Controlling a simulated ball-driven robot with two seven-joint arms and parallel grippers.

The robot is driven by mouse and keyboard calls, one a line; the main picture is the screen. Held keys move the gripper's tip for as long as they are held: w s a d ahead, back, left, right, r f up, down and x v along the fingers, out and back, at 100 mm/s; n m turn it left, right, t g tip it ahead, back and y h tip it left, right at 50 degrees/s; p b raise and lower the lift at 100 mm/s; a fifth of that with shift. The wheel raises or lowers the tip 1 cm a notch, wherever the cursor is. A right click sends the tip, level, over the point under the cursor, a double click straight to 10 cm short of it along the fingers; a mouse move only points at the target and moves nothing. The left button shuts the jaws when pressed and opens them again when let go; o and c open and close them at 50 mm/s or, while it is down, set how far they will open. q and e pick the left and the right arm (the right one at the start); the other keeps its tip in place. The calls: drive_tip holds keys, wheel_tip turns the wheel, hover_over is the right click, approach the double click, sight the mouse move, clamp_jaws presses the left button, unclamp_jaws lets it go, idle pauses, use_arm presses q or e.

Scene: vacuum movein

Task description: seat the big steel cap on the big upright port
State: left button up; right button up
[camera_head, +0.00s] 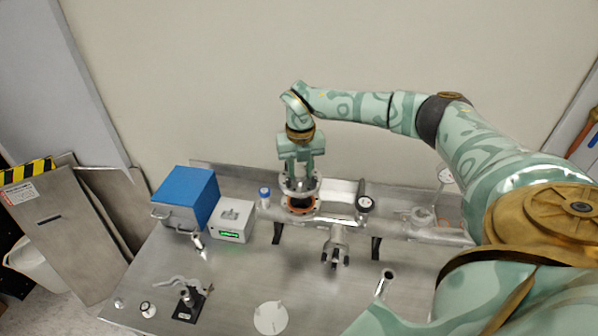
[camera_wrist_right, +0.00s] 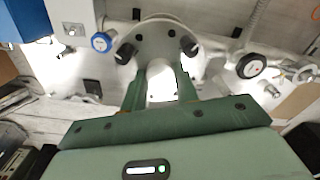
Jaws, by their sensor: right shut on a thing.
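The big steel cap (camera_head: 299,186) is a bright round flange held low in my right gripper (camera_head: 300,170), whose green fingers point down. Directly under it in the head view is the big upright port (camera_head: 302,206), with an orange-brown ring at its top. The ring shows below the cap's front edge, so the cap looks just above it; I cannot tell if they touch anywhere. In the right wrist view the fingers (camera_wrist_right: 161,90) close around a bright stem, and the cap's pale flange (camera_wrist_right: 160,38) spreads beyond them. The port is hidden there. My left gripper is not in view.
Left stand a blue-capped part (camera_head: 264,195), a white box with green display (camera_head: 232,221) and a blue box (camera_head: 185,197). Bare steel table (camera_head: 235,285) lies in front.

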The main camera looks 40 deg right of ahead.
sight(301, 185)
drive_tip(key=shift+f, duration=0.25)
drive_tip(key=shift+s+d+f+b, duration=0.1)
drive_tip(key=shift+f+b, duration=0.55)
drive_tip(key=shift+b, duration=0.25)
wheel_tip(301, 185, down, 2)
drive_tip(key=shift+f+b, duration=0.2)
drive_tip(key=shift+b, duration=1)
drive_tip(key=shift+f, duration=0.75)
drive_tip(key=shift+p, duration=0.55)
drive_tip(key=shift+f, duration=0.5)
idle(0.3)
